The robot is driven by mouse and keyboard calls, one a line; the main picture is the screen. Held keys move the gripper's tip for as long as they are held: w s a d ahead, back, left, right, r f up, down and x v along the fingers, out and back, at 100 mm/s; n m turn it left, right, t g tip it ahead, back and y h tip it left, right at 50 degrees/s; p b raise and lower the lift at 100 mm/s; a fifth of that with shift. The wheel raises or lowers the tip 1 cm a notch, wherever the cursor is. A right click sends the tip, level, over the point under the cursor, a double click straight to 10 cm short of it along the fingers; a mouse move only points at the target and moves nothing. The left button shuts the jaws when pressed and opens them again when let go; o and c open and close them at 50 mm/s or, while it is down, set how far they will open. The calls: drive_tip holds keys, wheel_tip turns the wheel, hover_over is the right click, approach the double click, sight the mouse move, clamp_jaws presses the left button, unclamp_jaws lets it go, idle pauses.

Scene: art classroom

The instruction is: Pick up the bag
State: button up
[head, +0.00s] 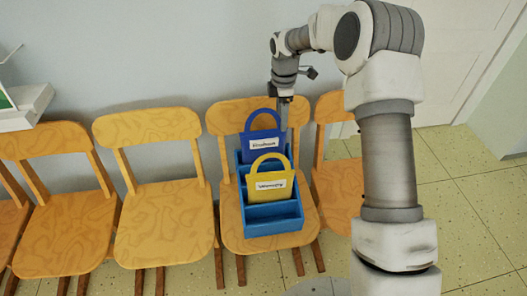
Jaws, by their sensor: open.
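A yellow bag (270,190) with a looped handle and a white label stands upright in a blue tiered holder (272,228) on the seat of a wooden chair. A blue bag (263,152) of like shape, also labelled, stands behind it in the same holder. The label words are too small to read surely. My gripper (285,118) points down at the right of the blue bag's handle, above the back of the holder. It is open. Its fingertips are small and hard to make out, and no bag is seen held in it.
The chair (228,222) with the holder stands in a row along the grey wall. An empty chair (160,225) is to its left, and another (335,185) is partly hidden behind my arm. A white shelf (28,110) juts out at far left. Tiled floor (470,200) is clear at right.

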sight(278, 127)
drive_tip(key=f, duration=0.1)
drive_tip(key=f+b, duration=0.1)
drive_tip(key=f, duration=0.1)
drive_tip(key=f+b, duration=0.1)
drive_tip(key=f, duration=0.1)
drive_tip(key=shift+w+a+f, duration=0.1)
drive_tip(key=shift+a, duration=0.25)
clamp_jaws()
idle(1.1)
